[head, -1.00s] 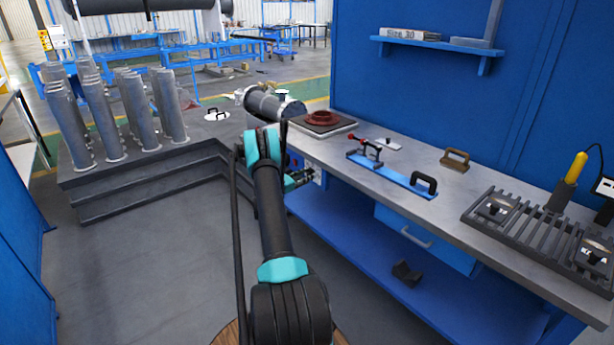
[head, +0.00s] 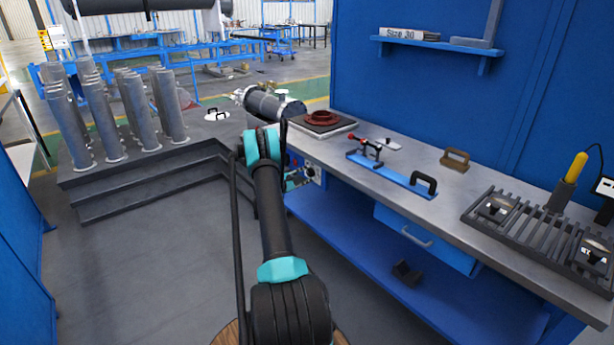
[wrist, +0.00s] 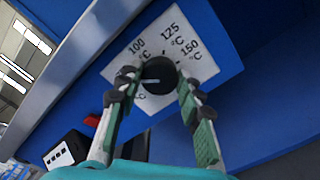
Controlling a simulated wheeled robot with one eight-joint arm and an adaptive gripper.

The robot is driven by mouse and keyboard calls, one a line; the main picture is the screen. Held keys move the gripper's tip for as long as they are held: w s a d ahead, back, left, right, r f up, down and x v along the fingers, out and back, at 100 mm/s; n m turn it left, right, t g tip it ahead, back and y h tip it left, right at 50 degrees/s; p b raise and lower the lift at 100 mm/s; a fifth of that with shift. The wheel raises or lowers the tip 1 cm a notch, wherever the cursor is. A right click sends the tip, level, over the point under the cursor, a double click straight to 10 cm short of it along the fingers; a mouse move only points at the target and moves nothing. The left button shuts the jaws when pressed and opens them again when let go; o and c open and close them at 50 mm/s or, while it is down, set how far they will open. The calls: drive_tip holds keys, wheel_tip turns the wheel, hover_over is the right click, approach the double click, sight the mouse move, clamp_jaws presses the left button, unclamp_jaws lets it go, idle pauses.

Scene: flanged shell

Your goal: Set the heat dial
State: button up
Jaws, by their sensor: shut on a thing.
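The heat dial is a round black knob (wrist: 158,74) on a white plate (wrist: 150,38) in the wrist view. The plate carries the marks 100, 125 and 150 °C; another mark at the lower left is mostly covered. My gripper (wrist: 158,82) is shut on the knob, one finger on each side of it.
The metal bench top (head: 350,155) lies above the dial. A dark red flanged ring (head: 321,117) sits on a dark plate there. A blue toggle-clamp fixture (head: 392,173) stands farther right. A red part (wrist: 92,120) is left of the dial.

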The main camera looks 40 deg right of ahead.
drive_tip(key=m, duration=0.5)
drive_tip(key=shift+f+m, duration=0.1)
drive_tip(key=shift+m, duration=0.2)
drive_tip(key=m, duration=0.4)
drive_tip(key=shift+m, duration=0.3)
drive_tip(key=o, duration=1.2)
drive_tip(key=shift+c, duration=0.2)
drive_tip(key=s+a, duration=0.1)
drive_tip(key=a, duration=1.1)
drive_tip(key=shift+a, duration=0.1)
